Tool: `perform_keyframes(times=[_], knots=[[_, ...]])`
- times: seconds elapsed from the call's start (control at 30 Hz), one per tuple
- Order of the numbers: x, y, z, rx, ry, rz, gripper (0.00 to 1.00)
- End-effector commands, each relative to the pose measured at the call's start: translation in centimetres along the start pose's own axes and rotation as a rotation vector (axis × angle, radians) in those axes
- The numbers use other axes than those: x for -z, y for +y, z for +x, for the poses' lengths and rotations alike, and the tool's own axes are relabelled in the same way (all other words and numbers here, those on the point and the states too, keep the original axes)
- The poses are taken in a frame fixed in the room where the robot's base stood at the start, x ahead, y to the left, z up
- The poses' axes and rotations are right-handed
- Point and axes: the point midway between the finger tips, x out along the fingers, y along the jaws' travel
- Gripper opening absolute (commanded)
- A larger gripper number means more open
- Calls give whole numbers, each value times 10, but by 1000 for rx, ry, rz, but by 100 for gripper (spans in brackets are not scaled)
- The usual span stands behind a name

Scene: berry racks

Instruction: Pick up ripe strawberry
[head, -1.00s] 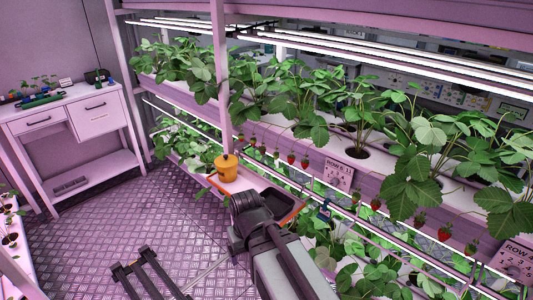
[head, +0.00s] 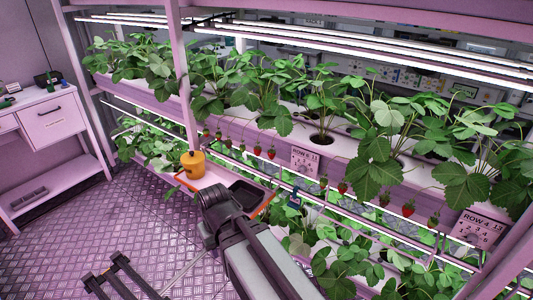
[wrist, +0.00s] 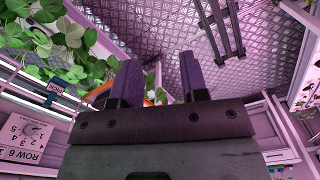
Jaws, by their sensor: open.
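Several red strawberries hang in a row along the front of the upper planter. One group, including a red strawberry (head: 271,153), hangs left of a row sign. Another group, including a red strawberry (head: 342,187), hangs right of it. My gripper (wrist: 158,78) shows in the wrist view with its two dark fingers apart and nothing between them. No strawberry is clear in the wrist view. In the head view my arm reaches up from the bottom middle, below the berries and apart from them; the fingertips are hidden there.
An orange-edged tray (head: 264,207) with a yellow pot (head: 193,164) and a dark bin (head: 246,194) is beside my arm. A row sign (head: 304,162) and purple rack post (head: 183,80) stand near the berries.

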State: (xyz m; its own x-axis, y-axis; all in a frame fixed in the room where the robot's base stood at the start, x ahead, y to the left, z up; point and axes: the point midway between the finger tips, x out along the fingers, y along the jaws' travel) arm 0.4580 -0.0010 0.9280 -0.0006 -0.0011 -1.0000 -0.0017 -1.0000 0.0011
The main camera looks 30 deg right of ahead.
Motion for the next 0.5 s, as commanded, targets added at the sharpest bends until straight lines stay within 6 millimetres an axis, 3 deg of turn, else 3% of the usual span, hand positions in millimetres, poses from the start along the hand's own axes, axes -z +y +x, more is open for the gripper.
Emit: perform_keyframes(times=[0.07, 0.13, 0.27, 0.37, 0.4, 0.5], knots=[[0, 11, 9, 0, 0, 27, 41], [1, 34, 25, 0, 0, 84, 41], [22, 98, 66, 101, 32, 271, 41], [62, 151, 89, 348, 163, 601, 41], [82, 177, 91, 484, 228, 787, 41], [125, 246, 73, 894, 353, 1275, 41]])
